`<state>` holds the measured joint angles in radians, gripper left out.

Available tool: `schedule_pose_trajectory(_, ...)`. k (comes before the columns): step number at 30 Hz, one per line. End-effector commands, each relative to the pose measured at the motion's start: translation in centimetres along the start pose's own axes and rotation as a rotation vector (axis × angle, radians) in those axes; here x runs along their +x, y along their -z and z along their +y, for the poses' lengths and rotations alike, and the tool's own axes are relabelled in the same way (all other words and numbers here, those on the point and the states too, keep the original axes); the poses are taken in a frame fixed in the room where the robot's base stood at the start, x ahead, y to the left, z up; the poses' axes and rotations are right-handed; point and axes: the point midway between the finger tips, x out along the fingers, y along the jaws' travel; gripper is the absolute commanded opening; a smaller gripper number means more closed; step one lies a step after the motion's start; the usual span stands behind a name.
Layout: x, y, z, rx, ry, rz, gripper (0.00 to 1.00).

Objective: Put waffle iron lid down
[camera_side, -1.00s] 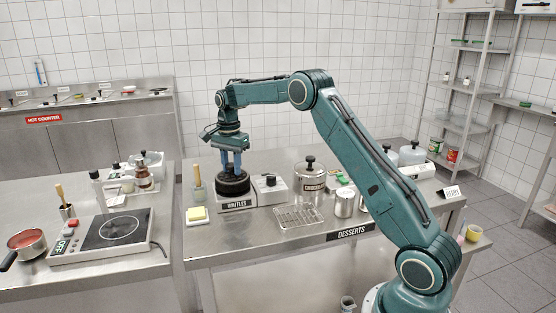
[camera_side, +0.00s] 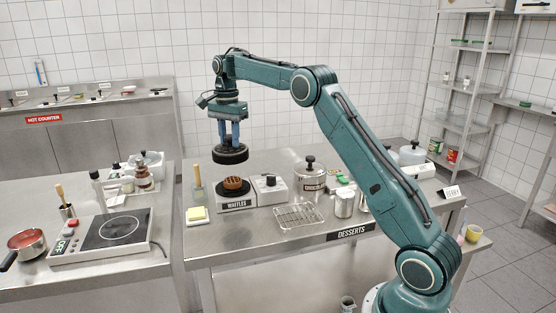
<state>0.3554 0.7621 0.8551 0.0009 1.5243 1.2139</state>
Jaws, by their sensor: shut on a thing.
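The waffle iron lid (camera_side: 230,156) is a round black disc. My gripper (camera_side: 230,141) is shut on it and holds it in the air above the waffle iron base (camera_side: 236,203), apart from it. The base is a grey block with a WAFFLES label on its front. A round brown waffle (camera_side: 234,184) lies uncovered on top of the base. The part of the lid between my fingers is too small to make out.
A white box with a black knob (camera_side: 270,187) stands just right of the base. A brush in a holder (camera_side: 197,187) and a butter block (camera_side: 197,214) are to its left. A wire rack (camera_side: 298,216) and a lidded metal pot (camera_side: 310,178) stand further right.

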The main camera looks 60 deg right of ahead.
Motion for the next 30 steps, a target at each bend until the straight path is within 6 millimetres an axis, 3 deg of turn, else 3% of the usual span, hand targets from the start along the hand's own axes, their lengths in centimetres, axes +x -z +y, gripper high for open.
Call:
schedule_pose_trajectory(17, -0.3, -0.4, 0.3, 0.000, 0.001, 0.000, 0.01)
schedule_pose_trajectory(23, -1.4, -2.0, 1.3, -0.002, 0.003, 0.001, 0.01)
schedule_pose_trajectory(30, -3.2, -5.1, 3.9, -0.003, 0.003, 0.001, 0.01)
